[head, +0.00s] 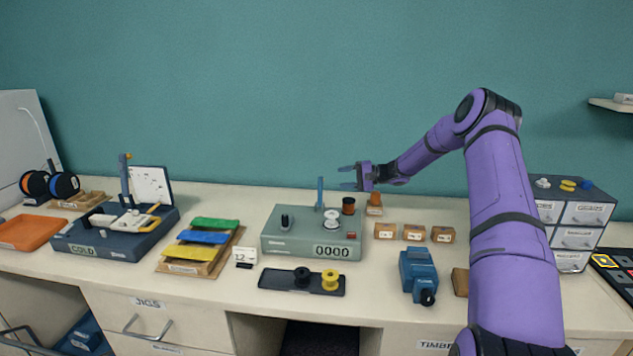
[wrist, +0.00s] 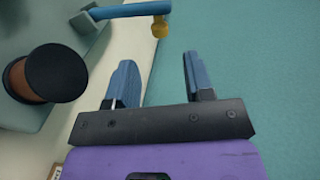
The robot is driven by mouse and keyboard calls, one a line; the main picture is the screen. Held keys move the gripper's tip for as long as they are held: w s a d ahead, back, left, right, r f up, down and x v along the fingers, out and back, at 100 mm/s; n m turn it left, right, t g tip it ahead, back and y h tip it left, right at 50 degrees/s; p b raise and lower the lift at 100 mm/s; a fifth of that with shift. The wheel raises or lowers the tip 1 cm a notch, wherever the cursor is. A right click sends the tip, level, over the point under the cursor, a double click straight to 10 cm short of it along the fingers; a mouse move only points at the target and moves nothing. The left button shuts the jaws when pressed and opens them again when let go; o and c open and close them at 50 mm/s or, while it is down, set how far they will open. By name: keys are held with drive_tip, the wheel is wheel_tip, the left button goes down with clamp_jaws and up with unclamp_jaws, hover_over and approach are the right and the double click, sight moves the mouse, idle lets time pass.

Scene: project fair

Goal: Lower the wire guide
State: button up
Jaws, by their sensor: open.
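The wire guide (head: 320,192) looks like a thin blue arm standing upright on the grey-green winder (head: 288,246) with the 0000 counter. In the wrist view a blue bar with a yellow tip, which appears to be the wire guide (wrist: 128,11), lies beyond the fingers at the top. My gripper (head: 341,177) is open and empty, a little right of the guide's upper end and above the winder. Its two blue fingers (wrist: 158,65) show apart in the wrist view, with no visible contact with the guide.
A copper-wire spool (head: 348,206) stands on the winder's back right, and shows left of my fingers in the wrist view (wrist: 45,73). A white spool (head: 331,218) and black knob (head: 284,221) are also on the winder. Small wooden boxes (head: 414,233) stand to its right.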

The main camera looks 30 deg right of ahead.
sight(321, 191)
drive_tip(key=x, duration=1)
clamp_jaws()
